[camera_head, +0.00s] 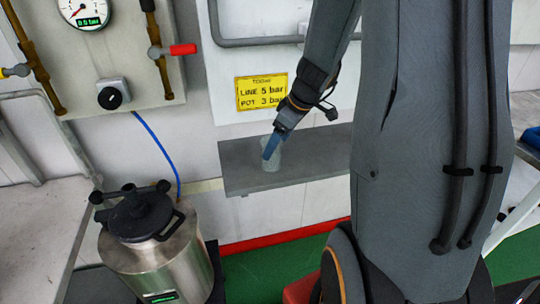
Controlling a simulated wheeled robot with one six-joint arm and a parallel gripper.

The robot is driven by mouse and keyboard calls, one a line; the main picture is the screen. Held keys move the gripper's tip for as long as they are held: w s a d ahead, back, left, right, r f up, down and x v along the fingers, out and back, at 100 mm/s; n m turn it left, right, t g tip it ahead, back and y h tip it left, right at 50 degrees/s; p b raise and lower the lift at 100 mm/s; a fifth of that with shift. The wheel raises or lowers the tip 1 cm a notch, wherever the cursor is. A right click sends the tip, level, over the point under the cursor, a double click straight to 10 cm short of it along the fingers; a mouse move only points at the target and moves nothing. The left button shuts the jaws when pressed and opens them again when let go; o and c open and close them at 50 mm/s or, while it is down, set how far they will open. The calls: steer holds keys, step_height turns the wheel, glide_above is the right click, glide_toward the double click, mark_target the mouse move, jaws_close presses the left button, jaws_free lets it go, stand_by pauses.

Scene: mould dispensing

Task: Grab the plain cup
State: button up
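A small pale grey-green, plain-looking cup (273,166) stands upright on a grey shelf (315,165) on the wall. My gripper (269,151) reaches down to it from the upper right, with a blue finger slanting across the cup's front and upper part. The finger overlaps the cup in the picture, and I cannot tell whether it touches it. The other finger is not clearly visible, so I cannot tell how wide the gripper is open. Part of the cup is hidden by the finger.
A yellow sign (262,93) reads line 5 bar, pot 3 bar. A steel pressure pot (165,268) with a black lid stands lower left, with a blue hose (156,140) rising from it. A gauge panel (128,65) with a red-handled valve (182,49) hangs upper left. The shelf beside the cup is clear.

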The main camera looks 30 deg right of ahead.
steer(key=shift+p+x, duration=0.45)
steer(key=shift+x, duration=2.05)
steer(key=shift+d, duration=0.15)
steer(key=c, duration=1.1)
